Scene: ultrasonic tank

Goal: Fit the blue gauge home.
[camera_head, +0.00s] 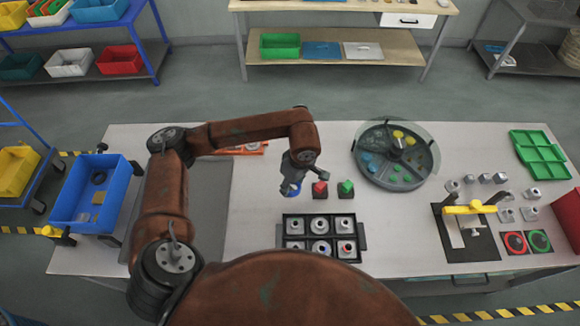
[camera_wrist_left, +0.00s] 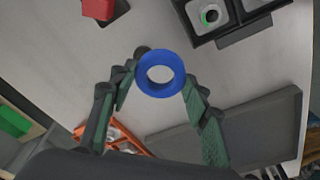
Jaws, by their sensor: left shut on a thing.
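My left gripper (camera_head: 291,184) is above the table, just left of the red and green pieces. It is shut on the blue gauge (camera_wrist_left: 160,91), a blue ring held between the green-padded fingers in the left wrist view. The blue gauge (camera_head: 294,191) is partly hidden by the fingers in the head view. A black tray (camera_head: 282,242) with several grey metal parts in its compartments stands in front of the gripper. Its corner also shows in the left wrist view (camera_wrist_left: 243,29). My right gripper is not in view.
A red piece (camera_head: 320,187) and a green piece (camera_head: 345,187) stand on dark bases. A round divided tray (camera_head: 370,175) is at the back, a yellow-handled fixture (camera_head: 470,209) at right. A blue bin (camera_head: 81,219) is at far left. A grey mat (camera_head: 207,205) lies left.

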